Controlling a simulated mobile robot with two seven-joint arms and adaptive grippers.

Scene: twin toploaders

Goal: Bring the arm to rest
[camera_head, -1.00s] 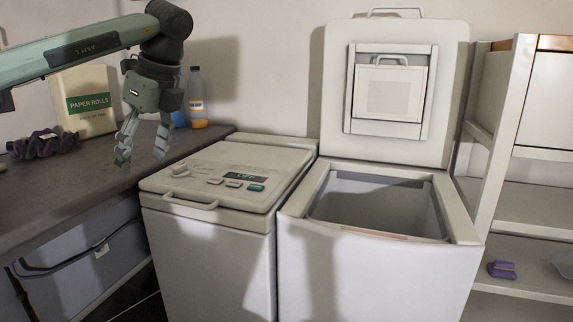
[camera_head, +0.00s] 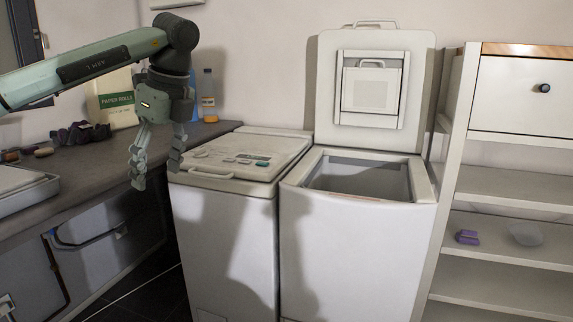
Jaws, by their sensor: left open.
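My left arm comes in from the left, and its gripper (camera_head: 156,170) hangs with the fingers pointing down and apart. The gripper is open and empty. It shows in front of the dark counter's right end, just left of the closed toploader (camera_head: 235,240). A second toploader (camera_head: 350,250) stands to the right with its lid (camera_head: 371,95) raised and its tub open. My right gripper is not in view.
The counter (camera_head: 85,172) holds a paper rolls pack (camera_head: 117,100), a dark purple bundle (camera_head: 80,134), a bottle (camera_head: 208,98) and a tray (camera_head: 22,188). At right, a shelf unit (camera_head: 500,185) holds a purple item (camera_head: 467,237) and a clear bowl (camera_head: 526,234).

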